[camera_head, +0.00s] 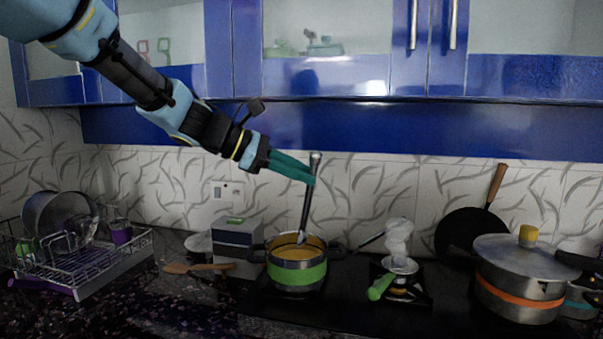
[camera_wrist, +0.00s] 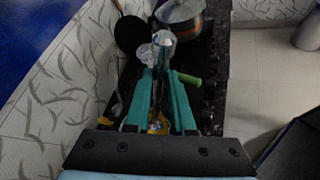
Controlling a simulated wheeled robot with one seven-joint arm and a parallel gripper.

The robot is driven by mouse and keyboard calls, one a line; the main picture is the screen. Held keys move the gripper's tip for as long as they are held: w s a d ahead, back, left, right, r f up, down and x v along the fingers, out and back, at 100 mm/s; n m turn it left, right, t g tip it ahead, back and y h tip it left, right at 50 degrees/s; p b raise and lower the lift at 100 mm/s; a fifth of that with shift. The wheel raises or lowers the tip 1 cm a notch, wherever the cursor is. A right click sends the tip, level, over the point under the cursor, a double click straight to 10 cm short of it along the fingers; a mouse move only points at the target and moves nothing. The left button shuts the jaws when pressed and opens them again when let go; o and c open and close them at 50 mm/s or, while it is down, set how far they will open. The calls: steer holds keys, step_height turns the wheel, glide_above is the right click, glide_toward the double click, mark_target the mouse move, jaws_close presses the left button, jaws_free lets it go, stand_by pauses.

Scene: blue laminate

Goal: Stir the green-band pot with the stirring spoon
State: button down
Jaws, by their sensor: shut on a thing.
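The green-band pot (camera_head: 297,276) stands on the dark stove top, with yellow-orange contents showing inside. My gripper (camera_head: 313,178) is above the pot, its teal fingers shut on the upper handle of the stirring spoon (camera_head: 307,212).
A large orange-band pot (camera_head: 519,290) and a dark pan (camera_head: 468,232) are farther right. A grey box (camera_head: 238,248), wooden spoon (camera_head: 198,268) and dish rack (camera_head: 88,265) are left. Blue cabinets (camera_head: 520,80) hang above.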

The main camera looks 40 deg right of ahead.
steer(key=shift+r+p, duration=1.4)
steer(key=shift+r, duration=1.05)
